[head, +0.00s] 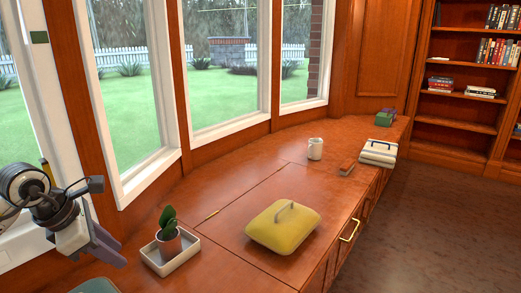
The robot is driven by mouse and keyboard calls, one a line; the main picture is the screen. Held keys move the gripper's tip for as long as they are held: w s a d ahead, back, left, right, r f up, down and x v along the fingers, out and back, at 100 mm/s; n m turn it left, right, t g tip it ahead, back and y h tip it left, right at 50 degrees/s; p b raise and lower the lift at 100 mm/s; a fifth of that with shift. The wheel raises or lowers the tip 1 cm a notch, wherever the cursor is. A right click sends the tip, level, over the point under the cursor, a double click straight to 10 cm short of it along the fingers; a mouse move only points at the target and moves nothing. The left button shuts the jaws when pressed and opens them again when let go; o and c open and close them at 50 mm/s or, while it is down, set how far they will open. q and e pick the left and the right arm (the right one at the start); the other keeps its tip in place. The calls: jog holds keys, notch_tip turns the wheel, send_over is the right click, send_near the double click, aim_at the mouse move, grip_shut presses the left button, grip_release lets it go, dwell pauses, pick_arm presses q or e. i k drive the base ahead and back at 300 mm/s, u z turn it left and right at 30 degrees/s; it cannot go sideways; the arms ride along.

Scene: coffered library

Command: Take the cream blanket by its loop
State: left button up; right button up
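The cream blanket (378,153) is a folded stack at the far right end of the wooden counter, close to its front edge. A dark loop (381,146) stands on its top. My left gripper (108,252) is at the lower left of the head view, in front of the window. It is far from the blanket, with the counter's length between them. Its fingers overlap in this view, so I cannot tell whether they are apart. My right gripper is not in view.
A yellow cushion-like item with a grey loop (270,232) lies on the counter (240,190). A potted plant (168,240) stands in a white tray (190,255) near my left gripper.

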aim_at(376, 152)
jog(key=z, duration=0.85)
